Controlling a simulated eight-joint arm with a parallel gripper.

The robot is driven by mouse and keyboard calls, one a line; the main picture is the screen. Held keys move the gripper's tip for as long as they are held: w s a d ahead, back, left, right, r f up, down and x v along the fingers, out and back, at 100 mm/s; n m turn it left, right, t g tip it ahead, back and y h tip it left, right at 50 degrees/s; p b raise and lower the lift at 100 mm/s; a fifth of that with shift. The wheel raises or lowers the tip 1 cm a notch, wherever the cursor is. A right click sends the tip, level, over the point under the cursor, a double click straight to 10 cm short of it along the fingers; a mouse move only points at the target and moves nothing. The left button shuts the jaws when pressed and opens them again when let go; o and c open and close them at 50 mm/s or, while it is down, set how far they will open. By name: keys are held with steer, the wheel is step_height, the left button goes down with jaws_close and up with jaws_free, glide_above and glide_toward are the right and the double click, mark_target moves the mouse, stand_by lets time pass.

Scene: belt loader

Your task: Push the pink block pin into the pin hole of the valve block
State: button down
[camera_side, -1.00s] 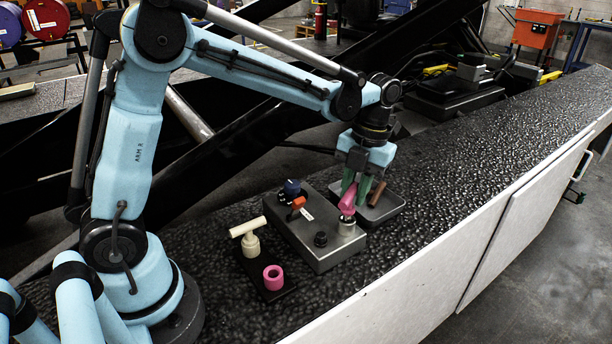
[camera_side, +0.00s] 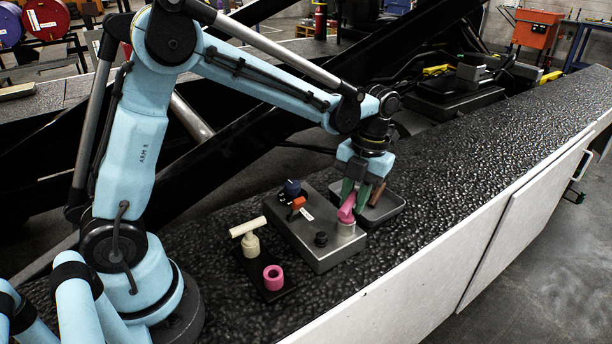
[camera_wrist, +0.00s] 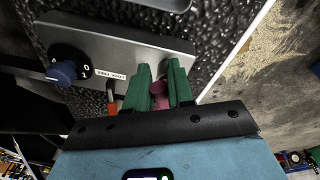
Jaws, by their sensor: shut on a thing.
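The pink block pin (camera_side: 346,209) is held between the green fingers of my gripper (camera_side: 351,204). It looks tilted in the side view, with its lower end at or just above the round metal boss (camera_side: 347,229) at the near right end of the grey valve block (camera_side: 318,252). In the wrist view my gripper (camera_wrist: 161,75) is shut on the pin (camera_wrist: 160,91), and the valve block (camera_wrist: 120,42) lies beyond the fingertips.
A grey tray (camera_side: 388,212) with a brown piece stands close behind my gripper. A cream T-handle (camera_side: 249,236) and pink ring (camera_side: 273,278) sit left. The belt is clear rightwards.

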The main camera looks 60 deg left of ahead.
steer(key=c, duration=0.9)
jaws_free()
step_height(320, 180, up, 12)
steer(key=w, duration=0.2)
steer(key=shift+d, duration=0.2)
